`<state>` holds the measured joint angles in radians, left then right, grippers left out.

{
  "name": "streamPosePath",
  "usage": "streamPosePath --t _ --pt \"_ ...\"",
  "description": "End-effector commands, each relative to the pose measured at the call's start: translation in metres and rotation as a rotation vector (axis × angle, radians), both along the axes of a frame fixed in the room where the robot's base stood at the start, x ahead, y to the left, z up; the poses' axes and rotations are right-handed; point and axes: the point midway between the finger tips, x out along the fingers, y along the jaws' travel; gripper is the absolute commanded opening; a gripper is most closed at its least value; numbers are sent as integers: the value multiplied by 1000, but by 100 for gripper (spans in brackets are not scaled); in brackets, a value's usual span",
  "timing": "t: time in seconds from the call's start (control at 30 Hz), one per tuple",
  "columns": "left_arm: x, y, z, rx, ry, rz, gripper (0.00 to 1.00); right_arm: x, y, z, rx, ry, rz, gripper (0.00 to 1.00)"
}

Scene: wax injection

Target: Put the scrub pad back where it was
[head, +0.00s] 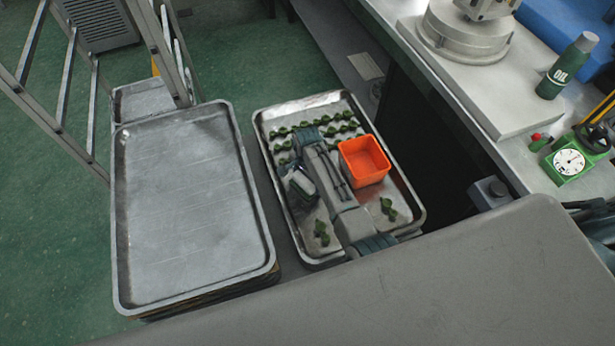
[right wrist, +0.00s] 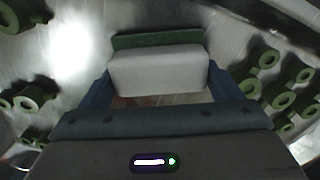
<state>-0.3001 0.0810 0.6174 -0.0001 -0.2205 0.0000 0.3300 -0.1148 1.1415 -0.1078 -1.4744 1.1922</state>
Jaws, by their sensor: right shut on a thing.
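My right gripper (head: 302,187) is over the left part of the metal tray (head: 412,212) that holds green wax parts. In the right wrist view, its blue fingers (right wrist: 158,85) are shut on the scrub pad (right wrist: 158,70), one at each end. The pad is a pale grey block with a dark green layer along its far side. Shiny tray metal shows around and beneath it; I cannot tell whether the pad touches the tray. In the head view the pad is small and hard to make out at the gripper. My left gripper is not in view.
An orange bin (head: 364,160) stands on the tray, right of my arm. Several green wax parts (head: 321,232) lie around the gripper. An empty metal tray (head: 190,205) is at left. A bench at right carries an oil bottle (head: 567,66) and a green dial gauge (head: 569,163).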

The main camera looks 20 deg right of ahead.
Motion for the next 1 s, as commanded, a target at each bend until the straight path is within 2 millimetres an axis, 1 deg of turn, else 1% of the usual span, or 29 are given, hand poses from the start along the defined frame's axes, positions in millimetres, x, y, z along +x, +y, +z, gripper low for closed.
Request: streamPosePath --t 0.03,0.1,0.37,0.4,0.43,0.63,0.77,0.87,1.0 --pt "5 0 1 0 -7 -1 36 0 0 -1 0 -1 0 64" --pt "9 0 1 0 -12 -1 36 0 0 -2 0 -2 0 64" --pt "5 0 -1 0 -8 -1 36 0 0 -5 0 -1 0 64" --pt "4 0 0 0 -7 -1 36 1 0 -4 0 -1 0 93" --pt "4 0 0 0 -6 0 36 1 0 -4 0 -1 0 99" --pt "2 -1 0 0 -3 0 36 0 0 -4 0 -1 0 100" --pt "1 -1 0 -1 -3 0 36 1 0 2 0 -2 0 100" --pt "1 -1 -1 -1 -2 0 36 2 0 15 0 -4 0 100" --pt "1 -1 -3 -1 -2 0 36 2 0 43 0 -7 0 100"
